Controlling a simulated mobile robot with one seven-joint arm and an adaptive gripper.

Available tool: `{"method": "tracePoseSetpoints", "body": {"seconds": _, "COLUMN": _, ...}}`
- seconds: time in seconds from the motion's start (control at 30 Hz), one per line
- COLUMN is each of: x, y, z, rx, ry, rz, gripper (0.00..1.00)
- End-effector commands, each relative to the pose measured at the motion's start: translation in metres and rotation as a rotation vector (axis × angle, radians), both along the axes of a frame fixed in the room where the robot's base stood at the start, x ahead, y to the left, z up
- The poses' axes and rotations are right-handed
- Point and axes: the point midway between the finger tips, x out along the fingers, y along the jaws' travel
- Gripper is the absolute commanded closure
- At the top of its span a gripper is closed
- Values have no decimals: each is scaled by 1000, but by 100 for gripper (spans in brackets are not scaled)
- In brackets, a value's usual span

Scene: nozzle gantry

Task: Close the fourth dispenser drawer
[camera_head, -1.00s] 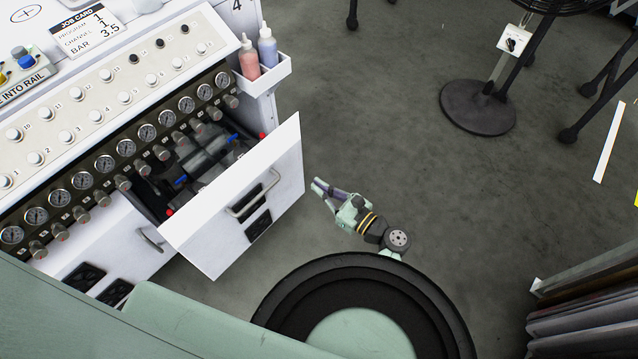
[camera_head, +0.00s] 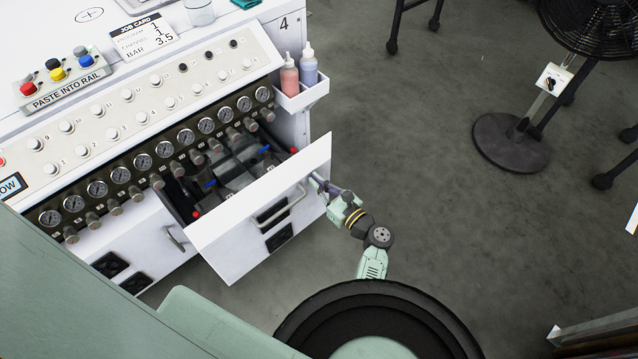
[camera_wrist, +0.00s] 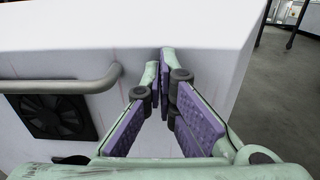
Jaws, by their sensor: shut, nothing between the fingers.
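The white dispenser drawer (camera_head: 240,240) is pulled open from the cabinet marked 4, its inside showing dark parts with blue and red pieces. Its grey bar handle (camera_head: 288,212) is on the front panel; the handle also shows at the left in the wrist view (camera_wrist: 75,86). My gripper (camera_head: 316,183) is at the right part of the drawer front, beside the handle and not around it. In the wrist view my gripper (camera_wrist: 165,62) has its fingertips together, up against or very near the white panel; exact contact cannot be told.
A second front with a handle (camera_head: 172,238) is left of the drawer. A bottle holder (camera_head: 304,97) with a red and a blue bottle juts from the cabinet's right side. A fan stand (camera_head: 510,142) is at the upper right. The floor between is clear.

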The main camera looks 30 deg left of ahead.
Motion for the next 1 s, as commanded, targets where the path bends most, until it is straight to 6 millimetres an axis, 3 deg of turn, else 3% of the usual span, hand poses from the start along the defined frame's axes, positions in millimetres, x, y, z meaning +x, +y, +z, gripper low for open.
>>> {"method": "tracePoseSetpoints", "body": {"seconds": 0.17, "x": 1, "y": 3, "z": 0, "rx": 0, "ry": 0, "rz": 1, "gripper": 100}}
{"method": "tracePoseSetpoints", "body": {"seconds": 0.37, "x": 10, "y": 25, "z": 0, "rx": 0, "ry": -2, "rz": 3, "gripper": 100}}
{"method": "tracePoseSetpoints", "body": {"seconds": 0.8, "x": 48, "y": 116, "z": -2, "rx": 1, "ry": -3, "rz": 3, "gripper": 100}}
{"method": "tracePoseSetpoints", "body": {"seconds": 1.0, "x": 60, "y": 147, "z": -2, "rx": 0, "ry": -2, "rz": 3, "gripper": 100}}
